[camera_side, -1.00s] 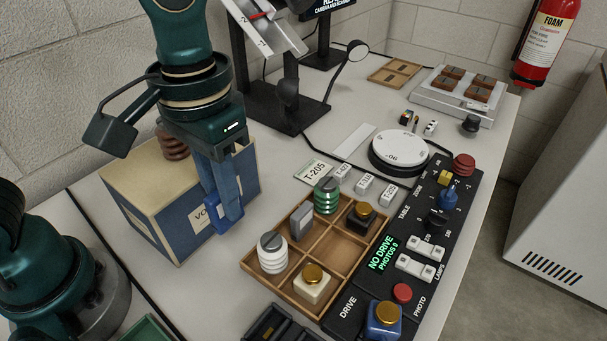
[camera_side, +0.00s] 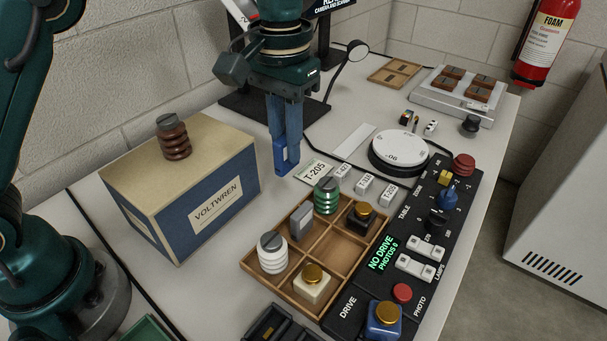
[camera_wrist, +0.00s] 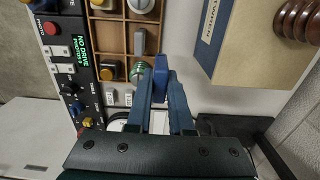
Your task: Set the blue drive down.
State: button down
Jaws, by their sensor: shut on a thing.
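My gripper (camera_side: 287,160) is shut on the blue drive (camera_side: 281,157), a small blue slab at its fingertips in the side view. The drive hangs upright between the cardboard box and the T-205 card, left of the wooden tray's far end. In the wrist view my gripper (camera_wrist: 159,92) holds the drive (camera_wrist: 162,82), and its fingers cover part of it. Whether the drive touches the table is hard to tell.
The divided wooden tray (camera_side: 325,247) holds a grey slab (camera_side: 301,221), spools and gold-topped blocks. The Voltwren box (camera_side: 161,216) stands left with a brown spool (camera_side: 173,137) on top. The control panel (camera_side: 376,282) reads NO DRIVE. Bare table lies between box and tray.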

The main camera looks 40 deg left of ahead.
jog(key=d+f, duration=0.2)
jog(key=d, duration=0.1)
jog(key=s+d+f, duration=0.1)
jog(key=d+f, duration=0.1)
jog(key=d, duration=0.2)
jog(key=d+f, duration=0.2)
jog(key=d, duration=0.2)
jog(key=shift+s+f, duration=0.35)
jog(key=shift+f, duration=2)
jog(key=c, duration=0.8)
grip_release()
jog(key=shift+f, duration=0.15)
